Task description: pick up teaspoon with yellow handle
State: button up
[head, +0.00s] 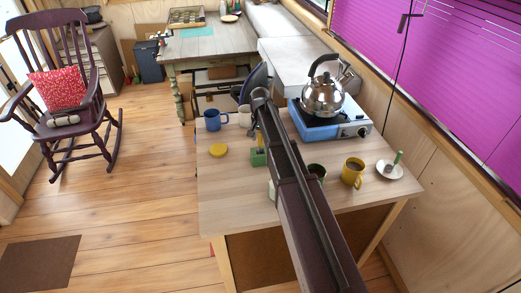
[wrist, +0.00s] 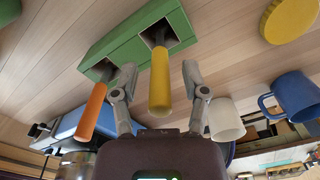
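The yellow handle (wrist: 160,85) of the teaspoon stands in a square hole of a green holder block (wrist: 132,42); the rest of the spoon is hidden. My gripper (wrist: 157,78) is open, with one finger on each side of the yellow handle and visible gaps between. An orange handle (wrist: 92,112) stands in the holder's other hole, outside the left finger. In the head view the green holder (head: 258,158) is on the table, partly behind my arm, with a bit of yellow handle (head: 259,141) above it. My gripper is not clearly visible there.
A blue mug (head: 213,120), a white mug (wrist: 225,120) and a yellow disc (head: 218,151) are near the holder. A kettle (head: 323,96) stands on a blue stove (head: 330,128). A yellow mug (head: 353,172) and white saucer (head: 390,170) are right of my arm.

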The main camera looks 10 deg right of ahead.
grip_shut()
jog(key=shift+r, duration=0.15)
notch_tip(320, 180, up, 18)
jog(key=p, duration=1.8)
jog(key=shift+f, duration=0.2)
jog(key=shift+s, duration=0.1)
